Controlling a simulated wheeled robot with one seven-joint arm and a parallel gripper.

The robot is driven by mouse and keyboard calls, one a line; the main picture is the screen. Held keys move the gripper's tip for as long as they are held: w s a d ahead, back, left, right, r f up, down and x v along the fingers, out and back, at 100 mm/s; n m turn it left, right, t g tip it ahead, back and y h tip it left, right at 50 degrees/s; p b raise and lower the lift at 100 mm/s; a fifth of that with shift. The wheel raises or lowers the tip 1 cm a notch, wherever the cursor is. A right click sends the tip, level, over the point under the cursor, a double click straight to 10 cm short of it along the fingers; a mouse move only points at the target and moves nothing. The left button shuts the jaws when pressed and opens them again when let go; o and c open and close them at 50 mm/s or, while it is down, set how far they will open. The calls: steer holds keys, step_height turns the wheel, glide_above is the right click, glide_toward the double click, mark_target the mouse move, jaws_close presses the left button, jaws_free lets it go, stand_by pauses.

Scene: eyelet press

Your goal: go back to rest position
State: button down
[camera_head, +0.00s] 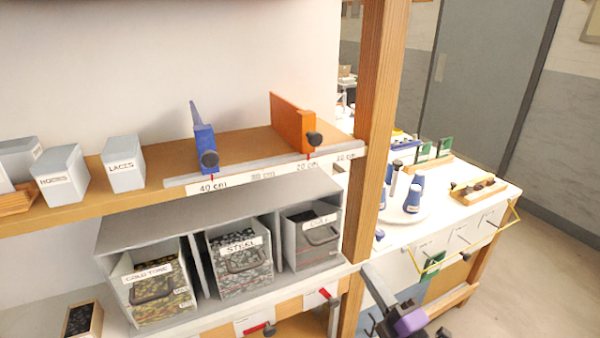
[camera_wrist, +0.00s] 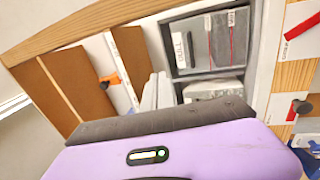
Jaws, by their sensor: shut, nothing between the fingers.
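My gripper (camera_wrist: 157,92) shows in the wrist view as two pale fingers side by side, shut with nothing between them, beyond my purple wrist housing and its dark bar. In the head view, purple and dark parts of my arm show at the bottom right, in front of the wooden post (camera_head: 372,130). The fingertips cannot be made out there. In the wrist view, the fingers appear in front of a grey-framed compartment with a labelled bin (camera_wrist: 188,52). I cannot tell how far apart they are.
A shelf holds pale boxes (camera_head: 124,172), a blue stop (camera_head: 204,150) and an orange stop (camera_head: 292,126). Below are open bins, including STEEL (camera_head: 240,264). At right, a white table (camera_head: 462,228) holds blue bottles and a wooden tray (camera_head: 478,188). Floor at far right is clear.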

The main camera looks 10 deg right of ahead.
steer(key=s+d+r+m+t+h, duration=0.2)
steer(key=s+r+m+h, duration=0.15)
steer(key=s+m, duration=0.45)
steer(key=s+f+m+g, duration=0.2)
steer(key=s+m, duration=0.2)
steer(key=s, duration=0.6)
steer(key=s+a+f+m+g+h, duration=0.1)
steer(key=s+m, duration=0.3)
steer(key=s, duration=0.7)
steer(key=s+a+f+m+g+h, duration=0.1)
steer(key=s+f+m+g, duration=0.2)
steer(key=s, duration=0.8)
steer(key=shift+s+f+m+g, duration=0.2)
steer(key=shift+f+m+g, duration=0.25)
steer(key=shift+m, duration=0.65)
steer(key=shift+a+h, duration=0.1)
steer(key=shift+h, duration=0.15)
